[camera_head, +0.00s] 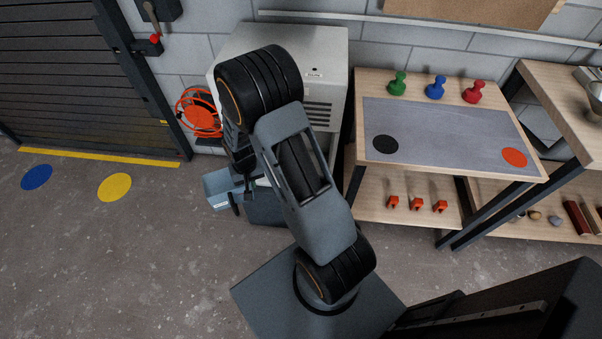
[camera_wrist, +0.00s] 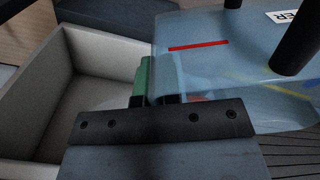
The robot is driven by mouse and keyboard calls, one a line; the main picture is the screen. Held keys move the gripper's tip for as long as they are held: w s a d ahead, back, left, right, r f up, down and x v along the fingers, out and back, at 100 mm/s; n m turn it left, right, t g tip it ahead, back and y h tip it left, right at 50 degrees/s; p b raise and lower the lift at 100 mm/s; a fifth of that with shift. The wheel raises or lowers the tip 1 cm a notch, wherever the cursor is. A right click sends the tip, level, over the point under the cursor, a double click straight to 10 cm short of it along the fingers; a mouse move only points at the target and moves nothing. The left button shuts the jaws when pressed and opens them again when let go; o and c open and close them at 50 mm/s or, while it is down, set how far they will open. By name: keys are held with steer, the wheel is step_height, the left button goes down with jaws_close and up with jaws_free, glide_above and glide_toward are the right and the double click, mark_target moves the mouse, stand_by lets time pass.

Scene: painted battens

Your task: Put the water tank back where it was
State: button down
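The water tank (camera_head: 218,187) is a translucent light-blue box, seen left of the pale grey machine's lower part and partly hidden by my arm. In the wrist view the tank (camera_wrist: 215,75) fills the upper right, with a red line and a white label partly reading "ER". My gripper (camera_wrist: 155,90) is at the tank's left edge, one green pad outside it and green showing through its wall; it appears shut on it. In the head view my gripper (camera_head: 245,187) is beside the tank, fingers mostly hidden. The machine (camera_head: 325,75) stands by the wall.
An open pale compartment (camera_wrist: 55,95) lies left of the tank in the wrist view. An orange hose reel (camera_head: 200,115) is on the wall left of the machine. A wooden bench (camera_head: 440,82) with coloured pegs stands right. Floor at left is clear, with blue and yellow discs.

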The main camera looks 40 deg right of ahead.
steer(key=s+d+f+m+b, duration=0.3)
steer(key=f+m+b, duration=0.6)
steer(key=m+b, duration=0.25)
steer(key=s+d+f+m+b, duration=0.4)
steer(key=f+m+b, duration=0.5)
steer(key=m+b, duration=0.25)
steer(key=w+d+f+b, duration=0.2)
steer(key=w+d+b, duration=0.3)
steer(key=w+d, duration=0.9)
steer(key=shift+m, duration=0.4)
steer(key=shift+a+f+b, duration=0.15)
steer(key=shift+f+b, duration=0.45)
steer(key=shift+f, duration=0.7)
steer(key=shift+a+f+b, duration=0.15)
steer(key=shift+f+b, duration=0.45)
steer(key=shift+f, duration=0.65)
steer(key=shift+w+d+f+b, duration=0.15)
steer(key=shift+f+b, duration=0.15)
steer(key=shift+b, duration=0.05)
steer(key=shift+r, duration=0.15)
steer(key=c, duration=1.3)
jaws_free()
